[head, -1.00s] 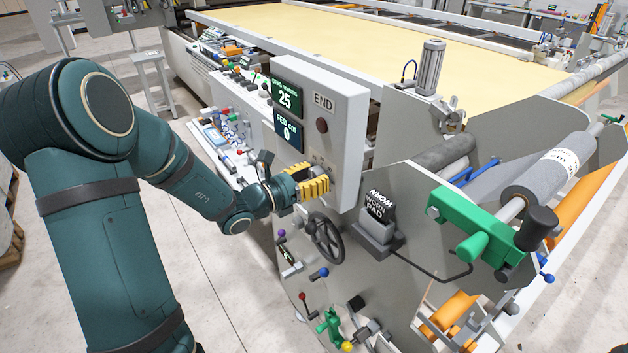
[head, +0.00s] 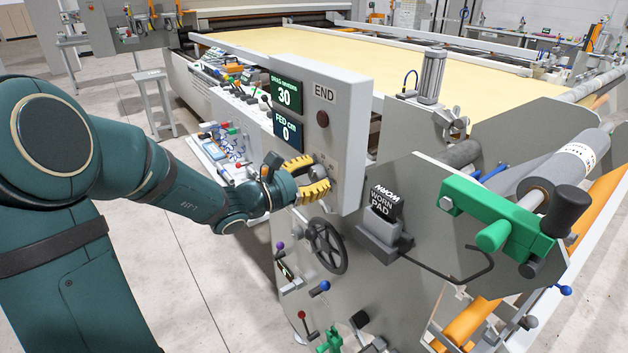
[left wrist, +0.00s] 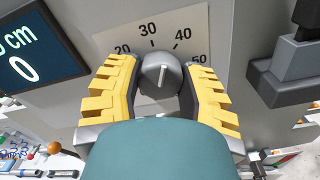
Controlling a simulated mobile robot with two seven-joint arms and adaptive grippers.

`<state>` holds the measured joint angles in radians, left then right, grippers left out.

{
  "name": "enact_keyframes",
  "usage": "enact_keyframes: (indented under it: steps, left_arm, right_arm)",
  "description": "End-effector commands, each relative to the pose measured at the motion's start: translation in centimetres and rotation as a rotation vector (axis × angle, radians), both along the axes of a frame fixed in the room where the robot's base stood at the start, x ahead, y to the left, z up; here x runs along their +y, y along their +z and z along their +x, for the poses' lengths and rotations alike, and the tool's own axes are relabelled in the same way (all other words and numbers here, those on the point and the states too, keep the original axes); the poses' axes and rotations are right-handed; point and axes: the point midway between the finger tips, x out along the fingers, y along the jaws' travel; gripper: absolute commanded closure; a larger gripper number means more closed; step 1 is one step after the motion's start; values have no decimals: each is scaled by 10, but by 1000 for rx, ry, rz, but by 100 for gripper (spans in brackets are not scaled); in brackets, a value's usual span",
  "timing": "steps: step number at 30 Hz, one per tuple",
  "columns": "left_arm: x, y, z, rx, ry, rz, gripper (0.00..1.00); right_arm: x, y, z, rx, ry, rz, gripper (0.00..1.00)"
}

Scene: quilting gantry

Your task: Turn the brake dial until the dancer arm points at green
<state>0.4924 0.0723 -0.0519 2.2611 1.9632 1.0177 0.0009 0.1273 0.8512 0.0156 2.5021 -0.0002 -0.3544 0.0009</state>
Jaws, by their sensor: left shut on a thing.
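The brake dial (left wrist: 162,76) is a round grey knob in the left wrist view, with a pale scale behind it marked 20, 30, 40 and upward. My left gripper (head: 319,178), with yellow padded fingers, is shut on the dial, one finger on each side. In the head view the fingers hide the dial against the lower front of the grey control box (head: 347,120). My right gripper is out of view.
A lower display (head: 288,130) reads FED cm 0. A black handwheel (head: 327,246) sits just below the gripper. A worn pad block (head: 383,228) and a green bracket (head: 490,215) stand to the right. Floor at the lower left is clear beside my arm.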

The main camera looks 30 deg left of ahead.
Motion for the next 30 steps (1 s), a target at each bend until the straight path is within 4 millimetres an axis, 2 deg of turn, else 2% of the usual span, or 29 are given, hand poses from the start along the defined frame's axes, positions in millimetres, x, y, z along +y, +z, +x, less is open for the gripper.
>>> enact_keyframes:
  steps: [9, 10, 12, 13, 23, 26, 30]
  left_arm:
    - [0, -1, 0, 2, 0, 2, 95]
    - [0, -1, 0, 2, 0, 1, 53]
    - [0, -1, 0, 2, 0, 1, 29]
    - [0, -1, 0, 2, 0, 1, 26]
    - [1, 0, -1, 0, 0, 1, 26]
    - [4, 0, -8, 1, 2, 1, 26]
    - [13, 0, -29, 0, 5, 2, 26]
  right_arm:
    - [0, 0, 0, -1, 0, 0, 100]
    - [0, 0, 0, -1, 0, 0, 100]
    - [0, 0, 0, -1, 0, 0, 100]
    - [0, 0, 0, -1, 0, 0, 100]
    - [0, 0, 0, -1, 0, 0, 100]
    - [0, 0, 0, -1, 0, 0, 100]
    - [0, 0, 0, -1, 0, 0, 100]
